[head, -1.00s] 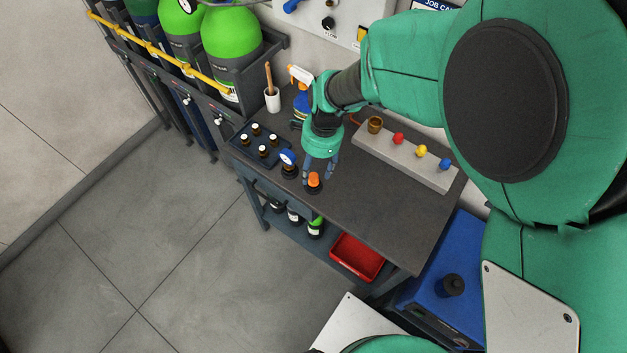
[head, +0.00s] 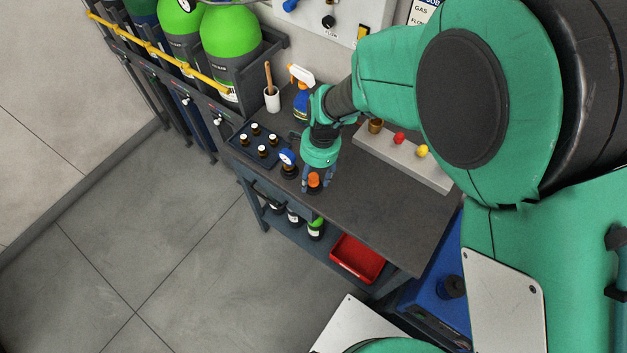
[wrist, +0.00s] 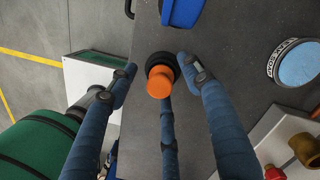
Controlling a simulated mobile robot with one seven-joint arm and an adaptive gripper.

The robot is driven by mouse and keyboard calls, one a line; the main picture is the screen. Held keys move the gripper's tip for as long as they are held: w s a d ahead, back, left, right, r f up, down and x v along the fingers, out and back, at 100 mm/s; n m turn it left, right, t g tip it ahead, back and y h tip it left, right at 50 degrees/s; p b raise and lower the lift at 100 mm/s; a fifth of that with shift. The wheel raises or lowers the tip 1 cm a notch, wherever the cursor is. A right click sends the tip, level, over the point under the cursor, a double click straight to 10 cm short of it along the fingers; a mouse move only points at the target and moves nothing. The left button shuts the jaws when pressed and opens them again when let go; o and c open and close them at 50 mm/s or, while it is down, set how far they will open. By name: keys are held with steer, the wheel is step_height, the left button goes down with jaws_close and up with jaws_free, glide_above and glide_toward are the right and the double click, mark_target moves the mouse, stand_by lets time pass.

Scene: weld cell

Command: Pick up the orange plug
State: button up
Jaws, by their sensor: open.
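The orange plug (head: 314,180) sits in a round black base near the front edge of the dark bench. In the wrist view the plug (wrist: 159,87) shows as an orange disc with the black base behind it. My gripper (head: 319,187) points down over it with its fingers apart. In the wrist view the blue fingers of my gripper (wrist: 157,67) stand left and right of the plug, and another finger lies below it in the picture. A gap shows between each side finger and the base; I cannot tell whether the lower finger touches the plug.
A tray (head: 238,143) with several small bottles lies further left. A grey block (head: 437,177) with coloured knobs is to the right. The bench's front right (head: 390,220) is clear.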

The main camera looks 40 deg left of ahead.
mark_target(313, 179)
steer(key=c, duration=1.1)
steer(key=shift+r, duration=0.15)
steer(key=shift+r, duration=0.55)
steer(key=shift+s+d+r+p, duration=0.2)
steer(key=shift+r+p, duration=0.1)
steer(key=shift+r, duration=0.3)
steer(key=shift+s+d+r+p, duration=0.1)
steer(key=shift+d+r+p, duration=0.15)
steer(key=shift+r, duration=0.35)
steer(key=s+d+r+p, duration=0.1)
steer(key=s+d+p, duration=0.1)
steer(key=s+d, duration=0.7)
steer(key=d, duration=0.3)
steer(key=shift+a+r, duration=0.1)
steer(key=shift+r, duration=0.05)
